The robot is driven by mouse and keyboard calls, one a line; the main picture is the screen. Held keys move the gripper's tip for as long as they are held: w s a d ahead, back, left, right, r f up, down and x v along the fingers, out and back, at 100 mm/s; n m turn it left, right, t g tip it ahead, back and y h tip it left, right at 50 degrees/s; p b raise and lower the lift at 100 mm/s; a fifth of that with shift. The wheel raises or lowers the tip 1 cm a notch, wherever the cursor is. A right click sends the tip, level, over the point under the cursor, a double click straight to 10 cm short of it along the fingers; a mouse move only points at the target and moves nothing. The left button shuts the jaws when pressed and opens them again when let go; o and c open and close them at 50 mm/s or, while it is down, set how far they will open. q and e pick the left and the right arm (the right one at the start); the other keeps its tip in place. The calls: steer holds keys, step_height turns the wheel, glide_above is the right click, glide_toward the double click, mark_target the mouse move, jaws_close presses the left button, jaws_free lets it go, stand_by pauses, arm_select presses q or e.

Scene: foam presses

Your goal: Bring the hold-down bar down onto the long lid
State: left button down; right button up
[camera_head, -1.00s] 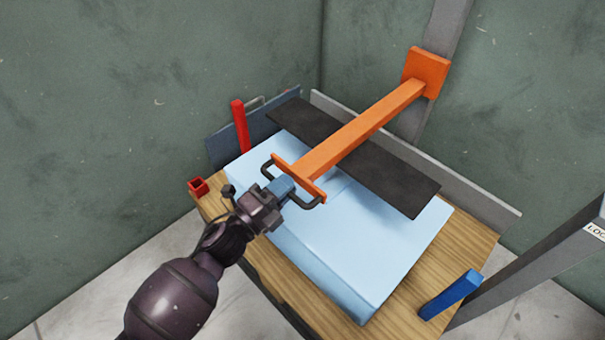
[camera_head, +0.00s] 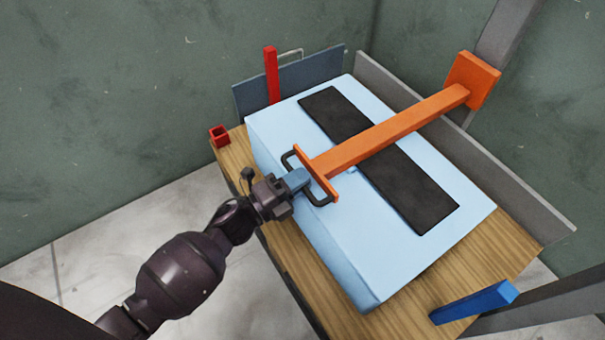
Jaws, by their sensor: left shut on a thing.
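The orange hold-down bar (camera_head: 390,133) runs from an orange block (camera_head: 470,80) on a grey post at the upper right to a crosspiece with a dark handle. My left gripper (camera_head: 294,184) is shut on the handle (camera_head: 320,199) at the bar's near end. The long lid (camera_head: 418,188) is a dark flat strip lying along the top of the light blue foam block (camera_head: 345,240). The bar crosses over the middle of the lid. Whether the bar touches the lid or hovers just above it, I cannot tell. My right gripper is not in view.
The foam block sits on a wooden table (camera_head: 480,262). A red post (camera_head: 271,75) and red square socket (camera_head: 219,135) are at the left, a blue bar (camera_head: 474,302) at the lower right. Grey panels stand along the back edges, before green walls.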

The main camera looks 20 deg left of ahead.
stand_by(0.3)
arm_select(q)
steer(key=c, duration=1.1)
jaws_free()
steer(key=shift+s, duration=0.1)
steer(key=p+v, duration=0.1)
steer(key=v, duration=0.9)
steer(key=shift+s+a+p, duration=0.2)
steer(key=shift+a+p, duration=0.05)
steer(key=shift+p, duration=0.1)
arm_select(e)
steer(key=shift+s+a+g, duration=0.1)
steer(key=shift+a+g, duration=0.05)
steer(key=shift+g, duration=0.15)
